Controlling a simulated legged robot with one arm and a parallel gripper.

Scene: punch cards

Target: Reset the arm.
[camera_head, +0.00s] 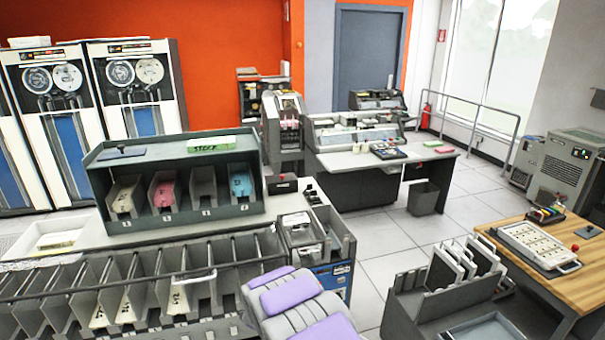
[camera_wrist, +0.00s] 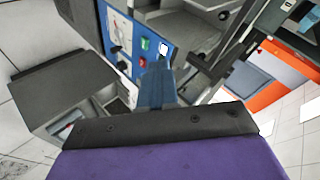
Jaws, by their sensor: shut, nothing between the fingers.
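My gripper (camera_wrist: 157,82) shows in the wrist view as a narrow blue-grey shape beyond a black band and a purple part of my arm. It is shut and empty. Behind it is a machine with a blue control panel (camera_wrist: 128,40). In the head view, purple and grey parts of my arm are at the bottom centre, folded close to my body. I cannot make out the gripper there.
A grey sorter with a row of bins (camera_head: 180,300) lies close at the left, beside a dark card rack (camera_head: 175,150). A wooden table (camera_head: 545,262) and a grey cart (camera_head: 440,305) stand right. Tiled floor (camera_head: 375,240) is open between them.

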